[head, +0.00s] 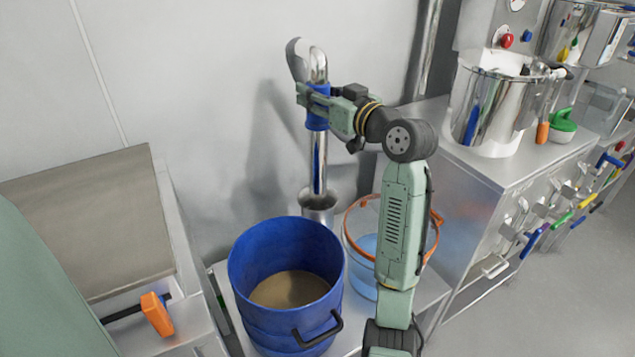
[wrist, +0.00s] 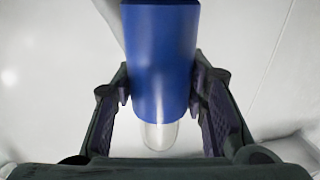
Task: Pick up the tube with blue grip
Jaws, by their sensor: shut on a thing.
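The tube (head: 319,165) is a shiny metal pipe with a curved top and a blue grip (head: 317,121) around it. It stands upright near the back wall, its lower end over or inside a metal cylinder (head: 318,204); I cannot tell which. My gripper (head: 312,97) is at the blue grip, shut on it from the right. In the wrist view, the blue grip (wrist: 162,65) fills the space between the two dark fingers (wrist: 162,100), with a piece of bare metal tube (wrist: 159,135) showing past it.
A blue bucket (head: 240,270) with tan contents stands in front of the tube. A clear container with an orange rim (head: 358,203) is beside it, partly behind my arm. A steel bench (head: 455,160) with a metal pot (head: 492,105) is at the right. A grey-topped unit (head: 90,220) is at the left.

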